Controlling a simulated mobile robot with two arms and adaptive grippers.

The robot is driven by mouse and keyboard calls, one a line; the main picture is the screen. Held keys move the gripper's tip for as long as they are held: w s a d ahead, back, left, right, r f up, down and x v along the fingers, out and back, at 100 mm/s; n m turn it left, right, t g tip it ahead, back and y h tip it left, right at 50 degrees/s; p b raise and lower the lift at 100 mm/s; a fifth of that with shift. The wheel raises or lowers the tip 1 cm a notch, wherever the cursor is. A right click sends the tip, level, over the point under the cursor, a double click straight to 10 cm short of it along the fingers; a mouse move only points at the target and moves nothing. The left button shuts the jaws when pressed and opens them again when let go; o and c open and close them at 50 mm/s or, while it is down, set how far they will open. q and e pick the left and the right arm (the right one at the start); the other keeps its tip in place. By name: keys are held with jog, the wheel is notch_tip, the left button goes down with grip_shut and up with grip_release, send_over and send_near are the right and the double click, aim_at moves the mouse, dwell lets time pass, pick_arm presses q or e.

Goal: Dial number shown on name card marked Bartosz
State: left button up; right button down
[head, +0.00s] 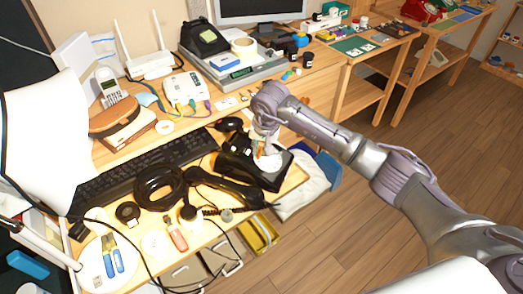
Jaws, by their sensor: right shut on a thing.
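A black dial phone (282,176) stands at the front right edge of the desk, with a pale round dial (270,161) on its sloped face. A black handset (230,188) lies off the phone on its left. My right gripper (263,150) comes down over the phone, its fingertips at the dial and partly hiding it. It is shut; a small orange patch shows by the tips, and the exact contact is too small to make out. My left gripper is out of view. Small cards (226,103) lie behind the phone; no name or number is legible.
A black keyboard (140,172), a black ring-shaped coil (160,187), cords and hand tools (112,256) crowd the desk left of the phone. Open floor (400,150) lies to the right.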

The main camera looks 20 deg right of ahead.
jog(key=shift+w+d+b, duration=0.1)
jog(key=shift+w+b, duration=0.3)
jog(key=shift+b, duration=0.05)
jog(key=shift+w+r, duration=0.15)
jog(key=shift+w, duration=0.05)
jog(key=shift+w+d, duration=0.1)
jog(key=shift+w+d+b, duration=0.25)
jog(key=shift+w+b, duration=0.2)
jog(key=shift+b, duration=0.2)
